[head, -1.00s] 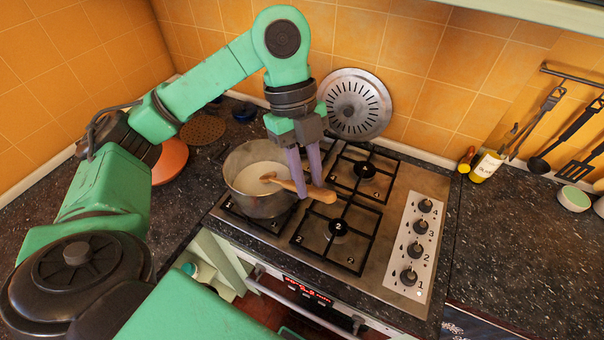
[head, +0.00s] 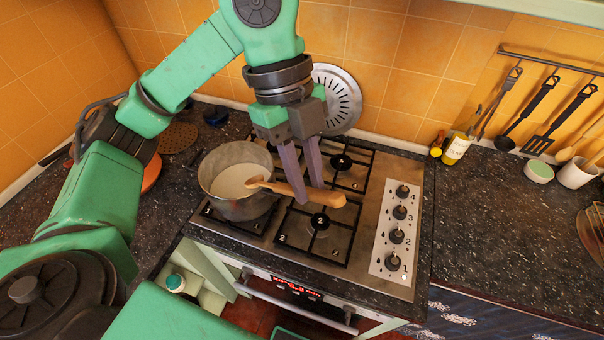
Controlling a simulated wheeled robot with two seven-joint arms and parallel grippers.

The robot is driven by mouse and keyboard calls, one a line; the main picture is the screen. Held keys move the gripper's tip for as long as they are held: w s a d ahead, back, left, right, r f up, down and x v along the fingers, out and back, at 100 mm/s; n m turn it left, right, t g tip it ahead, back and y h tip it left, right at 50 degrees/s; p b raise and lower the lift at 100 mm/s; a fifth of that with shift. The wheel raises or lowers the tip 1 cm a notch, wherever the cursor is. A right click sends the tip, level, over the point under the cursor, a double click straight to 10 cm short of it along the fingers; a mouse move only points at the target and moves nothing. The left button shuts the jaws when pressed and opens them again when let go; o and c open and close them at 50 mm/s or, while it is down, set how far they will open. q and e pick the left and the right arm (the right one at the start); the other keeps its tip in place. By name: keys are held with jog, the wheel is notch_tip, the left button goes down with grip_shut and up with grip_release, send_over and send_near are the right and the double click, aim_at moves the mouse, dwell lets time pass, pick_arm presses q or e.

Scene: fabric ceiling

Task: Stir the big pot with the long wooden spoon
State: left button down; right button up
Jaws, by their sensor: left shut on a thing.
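The big metal pot (head: 217,202) stands on the front-left burner, with pale liquid (head: 235,180) in it. The long wooden spoon (head: 328,197) lies nearly level. Its rounded end is above the liquid near the pot's right rim, and its handle sticks out to the right over the stove. I cannot tell whether the spoon touches the liquid or the rim. My left gripper (head: 308,190) points down, right of the pot, shut on the spoon's handle between its two purple-grey fingers. My right gripper does not show.
The gas stove (head: 377,240) has black grates and several knobs at its right. A slotted metal disc (head: 338,98) leans on the tiles behind. An oil bottle (head: 458,148) and a small bowl (head: 539,171) stand right. The right counter (head: 490,225) is mostly clear.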

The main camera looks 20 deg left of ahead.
pick_arm(q)
jog(key=shift+a+r, duration=0.1)
dwell(0.3)
jog(key=shift+r, duration=1.45)
